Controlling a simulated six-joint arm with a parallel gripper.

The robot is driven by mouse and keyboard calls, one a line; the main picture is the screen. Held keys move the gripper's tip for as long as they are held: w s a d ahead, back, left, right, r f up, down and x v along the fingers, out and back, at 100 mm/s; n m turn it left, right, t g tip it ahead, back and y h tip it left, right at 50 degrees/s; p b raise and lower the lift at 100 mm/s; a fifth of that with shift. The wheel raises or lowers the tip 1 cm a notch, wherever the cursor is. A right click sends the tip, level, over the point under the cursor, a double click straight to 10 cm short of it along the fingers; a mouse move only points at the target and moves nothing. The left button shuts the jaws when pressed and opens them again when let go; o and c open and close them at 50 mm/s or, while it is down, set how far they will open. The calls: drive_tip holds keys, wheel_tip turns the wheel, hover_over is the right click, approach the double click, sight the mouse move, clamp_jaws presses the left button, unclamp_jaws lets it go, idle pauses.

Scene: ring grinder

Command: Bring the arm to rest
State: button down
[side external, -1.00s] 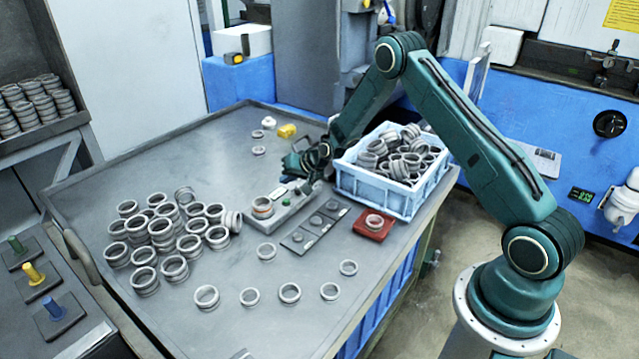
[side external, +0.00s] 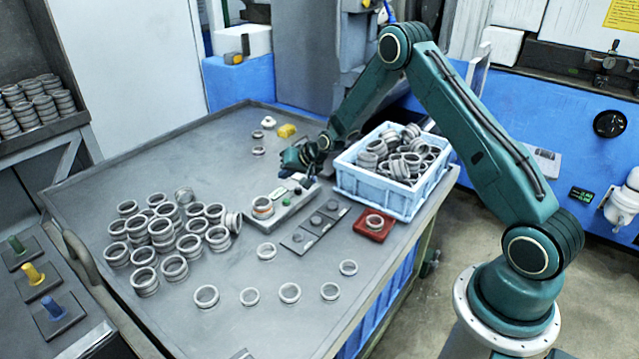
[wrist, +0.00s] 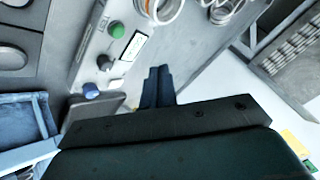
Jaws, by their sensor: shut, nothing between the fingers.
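My gripper (side external: 290,160) hangs above the metal table (side external: 220,145), over the back end of a grey gauge box. In the wrist view its two dark fingers (wrist: 158,88) lie side by side, shut with nothing between them. The gauge box (side external: 290,208) carries a ring (side external: 262,207) at its front end. In the wrist view the box shows a green button (wrist: 115,28), a blue knob (wrist: 91,90) and a small display (wrist: 132,46). My gripper is apart from the rings and the crate.
A blue crate (side external: 375,183) full of rings stands right of my gripper. Many rings (side external: 162,229) are piled at the table's left. A red block (side external: 374,226) holds one ring. A yellow item (side external: 286,131) lies behind my gripper. The table's back left is clear.

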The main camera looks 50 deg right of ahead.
drive_tip(key=s+a+r+n+g, duration=0.1)
drive_tip(key=s+a+r+n, duration=0.15)
drive_tip(key=s+r, duration=0.4)
drive_tip(key=s+a+r+n, duration=0.1)
drive_tip(key=s+a+r, duration=0.3)
drive_tip(key=r, duration=0.5)
drive_tip(key=s+a+r+n+g, duration=0.1)
drive_tip(key=s+a+r, duration=0.2)
drive_tip(key=s+r, duration=0.35)
drive_tip(key=s+a+r+n, duration=0.1)
drive_tip(key=s+r, duration=0.2)
drive_tip(key=s, duration=1)
drive_tip(key=s+a+r+n+g+h, duration=0.1)
drive_tip(key=s+a+r+n, duration=0.1)
drive_tip(key=s, duration=1.1)
drive_tip(key=shift+a+r, duration=0.2)
drive_tip(key=shift+r, duration=0.6)
drive_tip(key=shift+w, duration=0.1)
idle(2.1)
